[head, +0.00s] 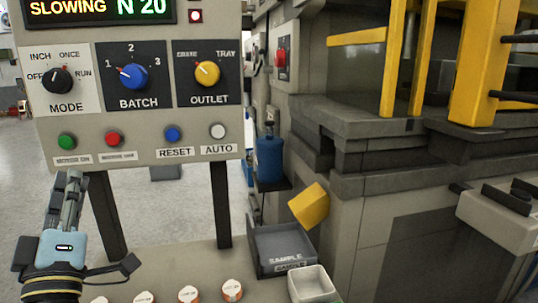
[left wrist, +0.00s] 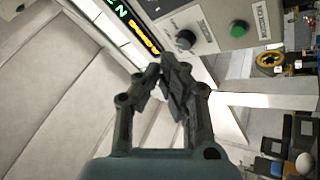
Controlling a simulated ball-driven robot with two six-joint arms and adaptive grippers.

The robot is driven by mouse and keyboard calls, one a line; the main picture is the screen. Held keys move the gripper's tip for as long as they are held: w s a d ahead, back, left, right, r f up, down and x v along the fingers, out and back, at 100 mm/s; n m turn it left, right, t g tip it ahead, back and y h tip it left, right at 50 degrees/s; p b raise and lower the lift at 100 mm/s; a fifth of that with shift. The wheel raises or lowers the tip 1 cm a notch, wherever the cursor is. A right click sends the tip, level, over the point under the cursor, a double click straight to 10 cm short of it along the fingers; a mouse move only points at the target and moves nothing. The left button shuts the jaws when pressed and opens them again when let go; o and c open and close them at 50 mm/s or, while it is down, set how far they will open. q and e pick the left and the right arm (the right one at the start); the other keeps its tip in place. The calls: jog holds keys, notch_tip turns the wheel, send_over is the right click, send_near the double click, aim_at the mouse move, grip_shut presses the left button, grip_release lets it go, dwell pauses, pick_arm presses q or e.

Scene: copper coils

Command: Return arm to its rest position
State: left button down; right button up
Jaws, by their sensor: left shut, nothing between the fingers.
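My left gripper (head: 70,183) is at the lower left of the head view, pointing up just below the green button of the control panel (head: 140,150). It is shut and empty. In the left wrist view its fingers (left wrist: 165,78) meet at the tips, with the panel and its green button beyond them. Whether the fingertips touch the panel cannot be told. My right gripper is in neither view.
The panel carries MODE (head: 57,80), BATCH (head: 133,76) and OUTLET (head: 207,73) knobs; its display reads SLOWING N 20. A grey SAMPLE tray (head: 262,270), a pale bin (head: 311,285) and several round labelled items (head: 188,294) are below. A large machine (head: 400,210) fills the right.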

pick_arm(q)
jog(key=s+d+f+m+g+h, duration=0.2)
jog(key=d+f+m+g+h, duration=0.1)
jog(key=f+m+g+h, duration=0.25)
jog(key=s+d+f+m+g+h, duration=0.2)
jog(key=d+f+m+g+h, duration=0.2)
jog(key=f+m, duration=0.25)
jog(key=s+a+f+m+g+y, duration=0.25)
jog(key=s+g, duration=0.25)
jog(key=s, duration=0.5)
jog(key=s+a+f+m+g+y, duration=0.15)
jog(key=s+f+g, duration=0.35)
jog(key=s, duration=0.5)
notch_tip(320, 180, down, 26)
jog(key=s+a+n+g+b, duration=0.1)
jog(key=s+a+g+b, duration=0.1)
jog(key=a, duration=0.1)
jog(key=s+f+g+b, duration=0.1)
jog(key=s+f, duration=1.7)
jog(key=shift+s+a+h, duration=0.2)
jog(key=shift+a+h, duration=0.2)
jog(key=shift+h, duration=0.05)
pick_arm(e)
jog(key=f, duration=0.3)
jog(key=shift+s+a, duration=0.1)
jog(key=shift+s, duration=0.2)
